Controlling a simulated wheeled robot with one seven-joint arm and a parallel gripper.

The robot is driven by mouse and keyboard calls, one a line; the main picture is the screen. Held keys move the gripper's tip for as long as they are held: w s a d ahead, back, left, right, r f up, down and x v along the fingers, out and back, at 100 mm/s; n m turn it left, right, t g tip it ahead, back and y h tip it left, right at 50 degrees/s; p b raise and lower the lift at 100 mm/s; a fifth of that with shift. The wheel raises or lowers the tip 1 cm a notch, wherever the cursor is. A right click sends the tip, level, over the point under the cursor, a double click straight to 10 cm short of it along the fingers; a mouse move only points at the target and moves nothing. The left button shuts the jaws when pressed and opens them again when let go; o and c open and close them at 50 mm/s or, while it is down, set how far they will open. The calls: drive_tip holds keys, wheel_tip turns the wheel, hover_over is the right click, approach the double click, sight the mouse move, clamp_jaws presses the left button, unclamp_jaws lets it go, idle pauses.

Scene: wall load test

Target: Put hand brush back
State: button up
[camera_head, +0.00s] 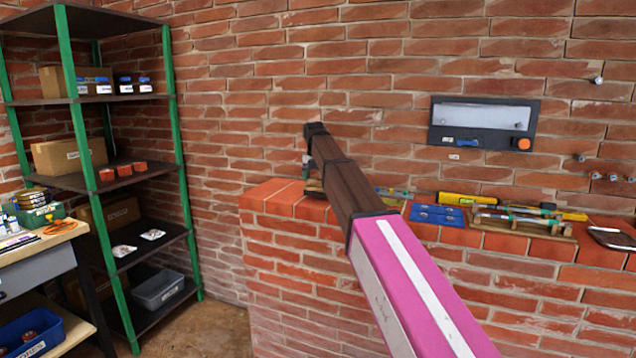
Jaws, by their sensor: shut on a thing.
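My gripper (307,172) is at the far end of my arm, pointing down over the left end of the brick ledge (283,196). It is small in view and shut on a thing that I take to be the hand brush. A tan and dark piece (314,186) shows just below the fingers, low over or on the ledge. My arm covers most of it, so its outline and whether it touches the ledge cannot be told.
On the ledge right of my arm lie blue packs (437,214), a yellow tube (467,199), a wooden rack (524,222) with tools and a dark tray (615,237). A panel (484,123) and several pegs are on the wall. Green-post shelves (84,150) and a workbench (40,243) stand left.

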sight(316, 179)
drive_tip(key=shift+f, duration=0.8)
drive_tip(key=o, duration=0.9)
drive_tip(key=shift+f, duration=0.1)
wheel_tip(316, 179, up, 12)
drive_tip(key=s, duration=0.1)
drive_tip(key=shift+s+a, duration=0.2)
drive_tip(key=shift+a, duration=0.25)
